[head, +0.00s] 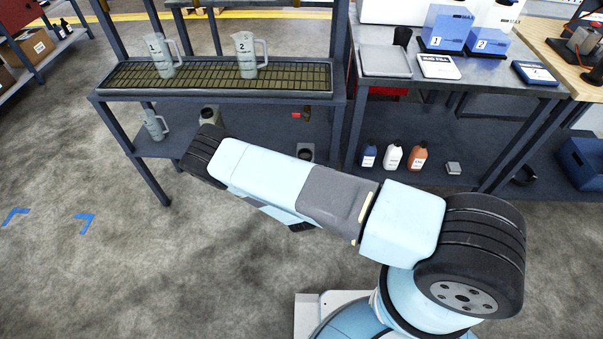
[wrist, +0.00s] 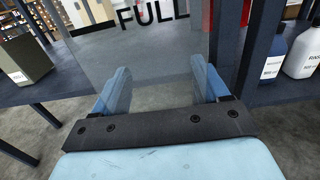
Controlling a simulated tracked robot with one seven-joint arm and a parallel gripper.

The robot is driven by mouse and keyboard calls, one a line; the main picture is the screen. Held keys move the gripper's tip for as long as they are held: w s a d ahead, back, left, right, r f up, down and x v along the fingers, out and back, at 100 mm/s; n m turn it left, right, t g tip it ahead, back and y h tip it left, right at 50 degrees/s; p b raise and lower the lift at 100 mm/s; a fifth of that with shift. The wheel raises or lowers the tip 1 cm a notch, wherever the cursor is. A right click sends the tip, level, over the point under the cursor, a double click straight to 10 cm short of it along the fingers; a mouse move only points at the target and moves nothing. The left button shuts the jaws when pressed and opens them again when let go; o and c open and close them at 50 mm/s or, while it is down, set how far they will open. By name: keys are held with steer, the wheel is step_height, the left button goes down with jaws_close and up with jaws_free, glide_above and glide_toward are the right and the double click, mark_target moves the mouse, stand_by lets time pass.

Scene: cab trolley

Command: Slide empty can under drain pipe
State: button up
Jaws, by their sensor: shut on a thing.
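In the wrist view my gripper (wrist: 162,82) is shut on a grey can (wrist: 145,60), with a finger at each side. The can's near face fills the middle of the view and bears the word "FULL"; its inside is not seen there. In the head view a can (head: 305,149) with a dark open top shows on the lower shelf, just above my arm, which hides my gripper; it appears to be the held one. A brass drain pipe (head: 308,112) with a red handle hangs under the drip tray, above and behind that can.
Another grey-green can (head: 209,113) stands left on the lower shelf (head: 258,125), also in the wrist view (wrist: 22,62). A jug (head: 154,125) is farther left. Bottles (head: 393,155) stand to the right, beyond a rack post (wrist: 262,45). Jugs stand on the tray above.

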steer(key=shift+w+d+f, duration=0.1)
steer(key=shift+w+f, duration=0.05)
steer(key=shift+w, duration=1.25)
steer(key=shift+w+d+f, duration=0.1)
steer(key=shift+w, duration=1.3)
steer(key=shift+w+d, duration=0.15)
steer(key=shift+w, duration=5.4)
steer(key=shift+f, duration=0.1)
steer(key=shift+f, duration=0.15)
steer(key=o, duration=1.5)
